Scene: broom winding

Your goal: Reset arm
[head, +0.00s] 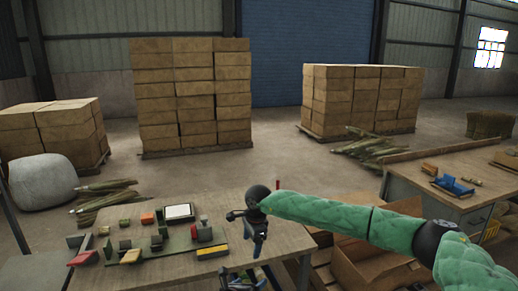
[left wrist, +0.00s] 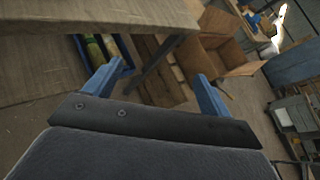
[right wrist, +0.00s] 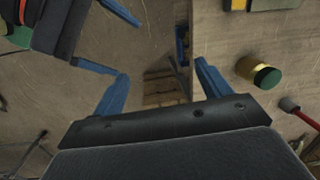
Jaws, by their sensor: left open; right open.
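My right gripper (head: 256,238) hangs from the green-sleeved arm over the right edge of the workbench (head: 285,236). In the right wrist view its two blue fingers (right wrist: 160,70) stand apart with nothing between them. My left gripper (head: 243,282) is lower, at the bottom of the head view by the bench's front right corner, mostly cut off. In the left wrist view its blue fingers (left wrist: 158,72) are apart and empty. Part of the left gripper also shows at the upper left of the right wrist view, close to the right gripper but seemingly not touching.
Several blocks and tools, including a white-topped box (head: 179,212), lie on the bench. An open cardboard box (head: 375,262) stands right of it on the floor. A second table (head: 450,205) stands at right. Stacked cartons (head: 190,95) stand behind.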

